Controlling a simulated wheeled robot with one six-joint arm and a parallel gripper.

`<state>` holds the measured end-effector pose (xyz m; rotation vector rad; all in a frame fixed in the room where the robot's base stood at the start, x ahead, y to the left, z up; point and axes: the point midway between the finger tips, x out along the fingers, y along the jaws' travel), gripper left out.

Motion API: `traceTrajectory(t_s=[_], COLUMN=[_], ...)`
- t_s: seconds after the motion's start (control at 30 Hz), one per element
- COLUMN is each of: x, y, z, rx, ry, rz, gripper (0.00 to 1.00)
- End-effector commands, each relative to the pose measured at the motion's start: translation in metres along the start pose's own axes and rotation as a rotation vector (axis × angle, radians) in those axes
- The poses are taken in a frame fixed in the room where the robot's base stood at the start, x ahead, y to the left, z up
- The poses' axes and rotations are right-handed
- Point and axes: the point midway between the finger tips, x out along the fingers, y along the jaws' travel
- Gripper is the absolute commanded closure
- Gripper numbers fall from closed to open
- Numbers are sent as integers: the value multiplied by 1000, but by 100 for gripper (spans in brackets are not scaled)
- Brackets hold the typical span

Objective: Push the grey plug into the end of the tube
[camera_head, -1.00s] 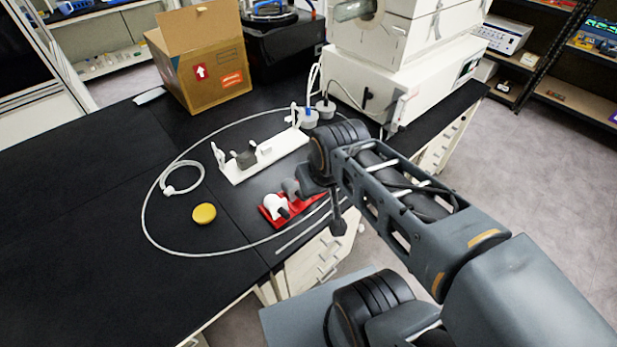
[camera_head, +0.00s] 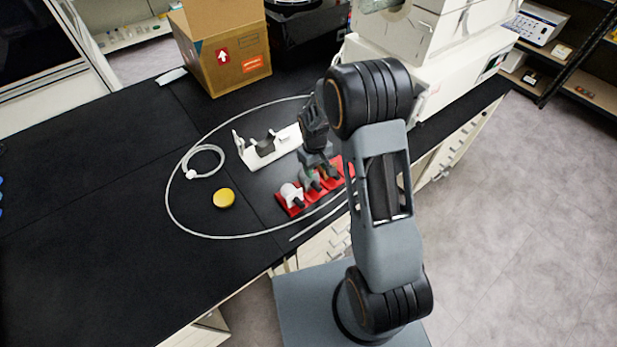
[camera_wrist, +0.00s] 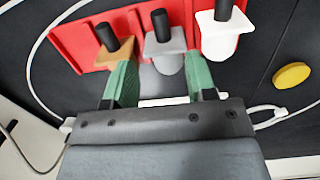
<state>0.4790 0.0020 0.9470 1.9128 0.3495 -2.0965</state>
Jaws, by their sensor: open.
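The grey plug (camera_wrist: 165,45) has a black stem and stands in the red rack (camera_wrist: 75,42), between a tan plug (camera_wrist: 115,50) and a white plug (camera_wrist: 220,35). In the head view the grey plug (camera_head: 309,181) is partly hidden below my gripper (camera_head: 318,168). In the wrist view my gripper (camera_wrist: 160,80) is open, its green-lined fingers either side of the grey plug's lower part; I cannot tell whether they touch it. The pale tube (camera_head: 168,205) lies in a wide loop on the black bench. I cannot make out its open end.
A white fixture (camera_head: 248,158) with dark grey holders stands behind the rack. A yellow disc (camera_head: 223,198) and a small tube coil (camera_head: 206,174) lie to the left. A cardboard box (camera_head: 230,60) and white machine (camera_head: 455,60) stand behind. The left bench is clear.

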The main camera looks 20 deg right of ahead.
Motion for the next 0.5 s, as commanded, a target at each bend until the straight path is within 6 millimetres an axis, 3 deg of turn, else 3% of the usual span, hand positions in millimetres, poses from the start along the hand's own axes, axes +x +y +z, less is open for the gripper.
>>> traceTrajectory(t_s=[0.5], x=[38], y=[0], z=[-4], rx=[-25], ry=[-28], rz=[-8], gripper=[49])
